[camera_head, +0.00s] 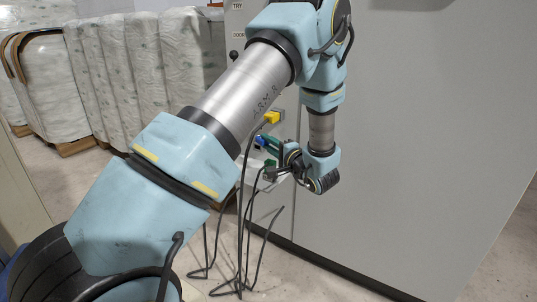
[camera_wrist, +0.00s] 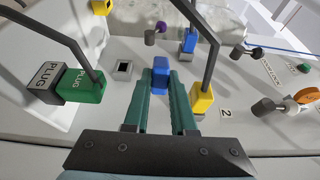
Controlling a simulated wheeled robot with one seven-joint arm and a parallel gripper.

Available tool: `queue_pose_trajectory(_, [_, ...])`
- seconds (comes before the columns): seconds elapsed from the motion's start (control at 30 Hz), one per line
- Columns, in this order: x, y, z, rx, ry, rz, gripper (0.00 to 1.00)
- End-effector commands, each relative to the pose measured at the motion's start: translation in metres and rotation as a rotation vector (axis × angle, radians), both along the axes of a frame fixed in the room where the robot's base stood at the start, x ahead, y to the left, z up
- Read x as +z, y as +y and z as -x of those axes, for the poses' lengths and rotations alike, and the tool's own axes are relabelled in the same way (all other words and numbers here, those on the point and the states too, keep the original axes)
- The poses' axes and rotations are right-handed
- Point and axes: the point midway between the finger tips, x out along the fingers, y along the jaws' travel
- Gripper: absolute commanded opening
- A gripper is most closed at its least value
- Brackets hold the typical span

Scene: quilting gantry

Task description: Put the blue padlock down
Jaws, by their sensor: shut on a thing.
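The blue padlock (camera_wrist: 161,72) sits between the two green fingertips of my gripper (camera_wrist: 160,84) in the wrist view. My gripper is shut on it, with a finger on each side. It is held in front of a pale panel, and I cannot tell whether it touches the panel.
The panel (camera_wrist: 115,112) carries a green plug (camera_wrist: 82,86), a yellow plug (camera_wrist: 203,99), another blue part (camera_wrist: 189,41), a square socket (camera_wrist: 123,67) and an orange knob (camera_wrist: 306,96). Dark cables cross close to my fingers. A large grey cabinet (camera_head: 420,140) stands right; wrapped rolls (camera_head: 150,70) stand left.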

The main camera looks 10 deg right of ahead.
Motion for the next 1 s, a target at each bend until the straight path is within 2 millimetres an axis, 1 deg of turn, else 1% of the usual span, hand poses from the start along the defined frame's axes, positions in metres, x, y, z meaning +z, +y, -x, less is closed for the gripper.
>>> queue_pose_trajectory(0.03, [-0.009,0.001,0.000,0.001,0.002,-0.002,0.00])
queue_pose_trajectory(0.2, [-0.033,0.000,-0.002,0.002,0.000,0.000,0.00])
queue_pose_trajectory(0.47, [-0.033,-0.002,-0.003,0.000,-0.002,0.000,0.00])
queue_pose_trajectory(1.0, [-0.045,-0.002,-0.003,0.000,-0.001,0.000,0.00])
